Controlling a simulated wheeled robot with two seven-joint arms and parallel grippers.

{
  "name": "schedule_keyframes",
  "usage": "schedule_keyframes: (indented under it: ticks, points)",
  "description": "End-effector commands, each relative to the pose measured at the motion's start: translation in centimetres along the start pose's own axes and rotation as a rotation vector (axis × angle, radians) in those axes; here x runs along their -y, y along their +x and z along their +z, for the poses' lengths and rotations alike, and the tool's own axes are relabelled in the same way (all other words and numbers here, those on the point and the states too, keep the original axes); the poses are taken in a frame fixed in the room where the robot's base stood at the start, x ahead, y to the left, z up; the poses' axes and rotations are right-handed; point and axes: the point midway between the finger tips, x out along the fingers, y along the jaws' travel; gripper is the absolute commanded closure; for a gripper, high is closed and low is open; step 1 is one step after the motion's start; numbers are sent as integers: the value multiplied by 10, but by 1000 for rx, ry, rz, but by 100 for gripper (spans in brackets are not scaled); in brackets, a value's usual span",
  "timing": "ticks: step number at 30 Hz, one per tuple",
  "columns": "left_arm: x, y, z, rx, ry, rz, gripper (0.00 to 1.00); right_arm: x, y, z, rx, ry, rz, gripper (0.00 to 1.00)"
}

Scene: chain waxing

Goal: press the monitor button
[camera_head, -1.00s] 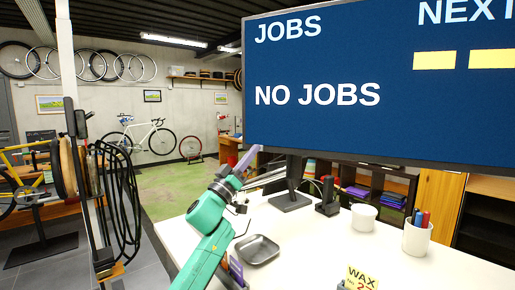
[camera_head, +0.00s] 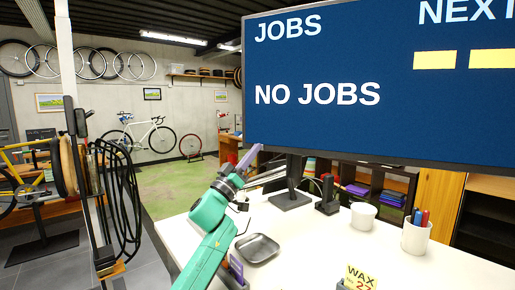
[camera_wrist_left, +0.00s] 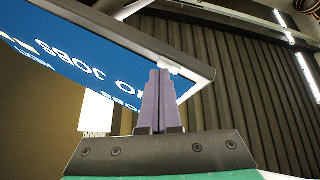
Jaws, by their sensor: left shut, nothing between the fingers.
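The monitor (camera_head: 370,85) fills the upper right of the head view, with a blue screen reading "JOBS" and "NO JOBS". It stands on a dark stand (camera_head: 290,195) on the white table. The monitor also shows tilted in the left wrist view (camera_wrist_left: 105,65). A small pale piece (camera_wrist_left: 175,67) sits at its frame there, just beyond my fingertips; I cannot tell if it is the button. My left gripper (camera_head: 253,152) is shut and empty, its purple fingers at the monitor's lower left corner. In the left wrist view the fingers (camera_wrist_left: 157,75) overlap the monitor's edge; contact is unclear.
Hanging black cables (camera_head: 122,205) are at left. Green floor beyond is open.

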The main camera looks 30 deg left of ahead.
Motion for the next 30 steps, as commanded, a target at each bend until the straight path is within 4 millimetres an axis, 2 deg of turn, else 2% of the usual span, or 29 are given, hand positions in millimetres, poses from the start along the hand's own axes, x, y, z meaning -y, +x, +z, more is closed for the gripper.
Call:
schedule_keyframes:
  ticks: [7, 15, 25, 30]
  points:
    - [0, 1, 1, 0, 0, 0, 100, 0, -1, 0, 0, 0, 0, 100]
    - [-6, -12, -6, 0, 0, 1, 100, 0, 0, 0, 0, 0, 0, 100]
    - [-8, -15, -8, 0, 0, 0, 100, 0, 0, 0, 0, 0, 0, 100]
    - [-15, -30, -14, 2, 2, 1, 100, 0, 2, 0, 0, 0, 0, 100]
